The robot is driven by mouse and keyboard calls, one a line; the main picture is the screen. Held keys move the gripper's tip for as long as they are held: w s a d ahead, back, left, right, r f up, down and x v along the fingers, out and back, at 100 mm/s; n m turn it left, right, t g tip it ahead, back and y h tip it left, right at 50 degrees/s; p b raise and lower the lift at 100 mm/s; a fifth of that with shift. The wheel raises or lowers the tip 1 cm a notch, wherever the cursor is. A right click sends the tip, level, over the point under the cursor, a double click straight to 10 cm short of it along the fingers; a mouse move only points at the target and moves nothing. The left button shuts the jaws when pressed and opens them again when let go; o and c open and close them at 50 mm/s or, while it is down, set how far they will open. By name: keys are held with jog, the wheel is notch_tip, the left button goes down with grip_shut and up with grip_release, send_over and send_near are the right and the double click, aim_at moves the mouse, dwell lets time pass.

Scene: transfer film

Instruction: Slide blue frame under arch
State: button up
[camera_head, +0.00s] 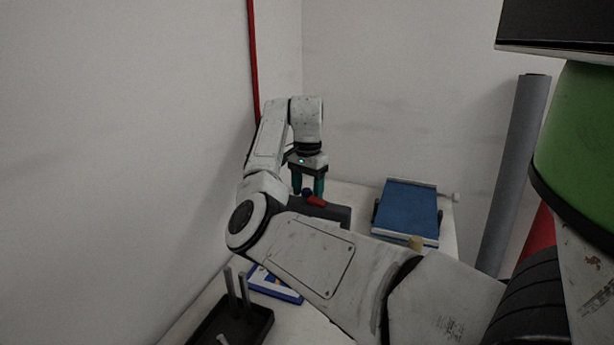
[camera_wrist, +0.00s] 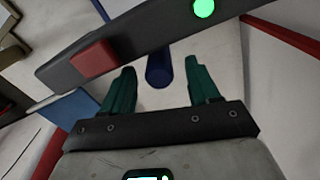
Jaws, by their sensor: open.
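The blue frame (camera_head: 276,293), with a pale middle, lies on the table in the head view, partly hidden behind my arm. The dark grey arch (camera_head: 335,212) stands farther back; its bar (camera_wrist: 140,42) crosses the top of the wrist view and bears a red block (camera_wrist: 95,58) and a green light. I cannot tell what the post is fixed to.
A blue-topped stand (camera_head: 408,208) is at the back right, with a tan peg (camera_head: 416,242) near its front. A black tray (camera_head: 232,325) with grey uprights is at the front left. A wall closes the left side. A grey roll (camera_head: 512,180) stands right of the table.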

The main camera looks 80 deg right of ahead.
jog(key=shift+f, duration=2.3)
jog(key=shift+c, duration=0.2)
grip_shut()
